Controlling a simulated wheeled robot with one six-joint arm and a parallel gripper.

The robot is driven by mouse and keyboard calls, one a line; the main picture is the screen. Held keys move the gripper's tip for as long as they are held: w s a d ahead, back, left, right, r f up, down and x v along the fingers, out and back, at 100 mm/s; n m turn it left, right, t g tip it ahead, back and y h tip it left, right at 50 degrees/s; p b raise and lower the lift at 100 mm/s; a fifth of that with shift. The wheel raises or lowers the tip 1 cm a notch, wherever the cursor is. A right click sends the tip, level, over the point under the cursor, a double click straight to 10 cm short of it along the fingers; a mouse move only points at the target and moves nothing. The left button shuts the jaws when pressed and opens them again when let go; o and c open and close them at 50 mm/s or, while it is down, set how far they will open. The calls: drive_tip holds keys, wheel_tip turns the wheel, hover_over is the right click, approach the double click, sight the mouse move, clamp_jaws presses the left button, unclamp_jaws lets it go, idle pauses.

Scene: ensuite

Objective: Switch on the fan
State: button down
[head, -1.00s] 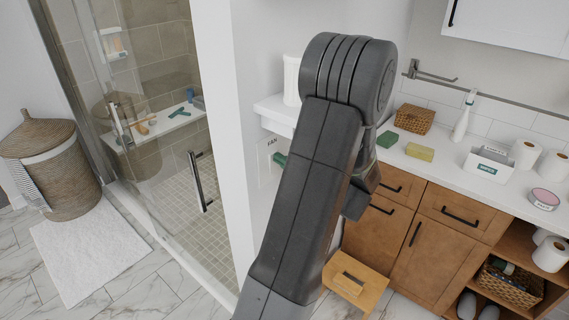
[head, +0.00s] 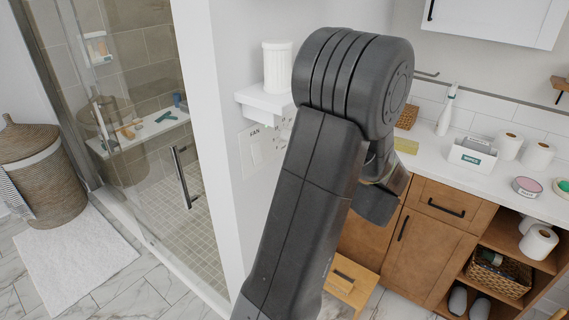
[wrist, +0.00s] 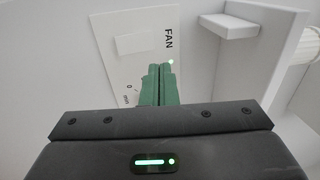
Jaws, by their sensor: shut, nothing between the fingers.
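The fan switch plate (head: 248,168) is on the white wall below a small shelf, with the word FAN at its top in the head view. In the head view my arm hides the gripper.
A small white shelf (head: 262,100) bearing a white ribbed cup (head: 277,68) juts out just above the plate. A glass shower door with a black handle (head: 184,178) is to the left. A wooden vanity (head: 400,235) and a low wooden stool (head: 350,285) are to the right.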

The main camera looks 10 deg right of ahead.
drive_tip(key=v, duration=0.3)
drive_tip(key=shift+s+d+r, duration=0.1)
drive_tip(key=shift+r, duration=0.2)
